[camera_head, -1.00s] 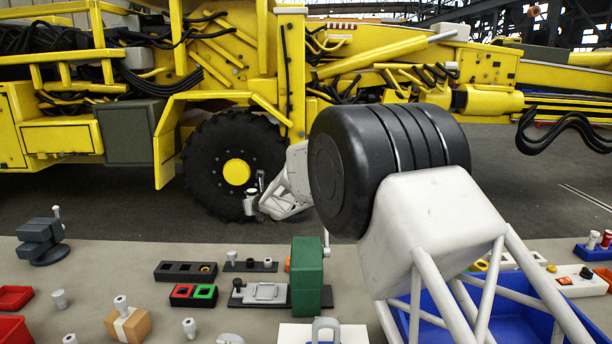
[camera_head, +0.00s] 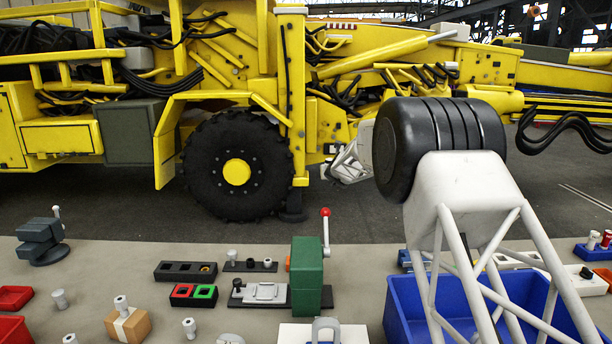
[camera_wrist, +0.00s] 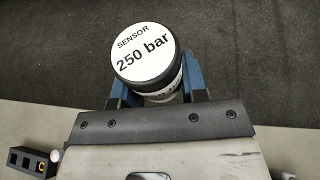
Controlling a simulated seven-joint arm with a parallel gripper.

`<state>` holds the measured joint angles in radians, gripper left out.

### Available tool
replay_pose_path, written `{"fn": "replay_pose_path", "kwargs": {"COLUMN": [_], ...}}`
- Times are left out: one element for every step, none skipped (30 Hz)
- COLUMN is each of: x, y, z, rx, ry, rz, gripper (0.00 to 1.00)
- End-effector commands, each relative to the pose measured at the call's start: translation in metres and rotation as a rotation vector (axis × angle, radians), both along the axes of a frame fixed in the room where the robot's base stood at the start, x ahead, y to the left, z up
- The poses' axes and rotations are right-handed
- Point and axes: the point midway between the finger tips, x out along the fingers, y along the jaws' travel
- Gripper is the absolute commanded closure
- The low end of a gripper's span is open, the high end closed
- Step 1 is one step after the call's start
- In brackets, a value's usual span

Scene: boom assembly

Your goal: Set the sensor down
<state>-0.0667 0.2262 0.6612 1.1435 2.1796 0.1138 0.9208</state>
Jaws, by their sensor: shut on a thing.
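The sensor (camera_wrist: 145,58) is a round piece with a black rim and a white top reading "SENSOR 250 bar", in the wrist view. My gripper (camera_wrist: 157,92) is shut on it, with a blue finger on each side of its body. The labelled face points at the wrist camera; the lower part is mostly hidden beneath it. In the head view my gripper (camera_head: 332,173) shows small beyond the bench's far edge, partly behind my arm. The sensor cannot be made out clearly there.
A dark block with square sockets (camera_head: 185,271) stands on the bench (camera_head: 130,262). Near it are a red-green socket block (camera_head: 194,295), a green box with a red-knobbed lever (camera_head: 307,274) and a blue bin (camera_head: 399,315). A yellow machine (camera_head: 235,172) stands behind.

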Motion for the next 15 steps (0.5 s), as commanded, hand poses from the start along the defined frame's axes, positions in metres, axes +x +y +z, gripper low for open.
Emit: {"fn": "replay_pose_path", "kwargs": {"x": [0.002,0.004,0.005,0.006,0.007,0.008,0.009,0.010,0.011,0.011,0.012,0.012,0.013,0.013,0.013], "y": [-0.009,-0.014,-0.019,-0.023,-0.027,-0.033,-0.038,-0.043,-0.049,-0.053,-0.057,-0.062,-0.065,-0.068,-0.072], "z": [0.001,0.001,0.001,0.000,0.000,-0.001,-0.002,-0.003,-0.005,-0.006,-0.008,-0.011,-0.012,-0.013,-0.016], "rx": [0.000,0.000,0.001,0.000,0.000,-0.001,-0.001,0.000,0.001,0.000,0.000,-0.001,0.000,0.000,-0.001], "ry": [-0.001,-0.001,-0.002,-0.002,-0.002,-0.001,-0.001,-0.001,0.000,-0.001,-0.001,0.000,0.000,-0.001,0.000], "rz": [-0.011,-0.016,-0.023,-0.028,-0.032,-0.040,-0.045,-0.051,-0.059,-0.065,-0.069,-0.074,-0.080,-0.083,-0.087], "gripper": [0.88,0.88,0.88,0.88,0.88,0.88,0.88,0.88,0.88,0.88,0.88,0.88,0.88,0.88,0.88]}}
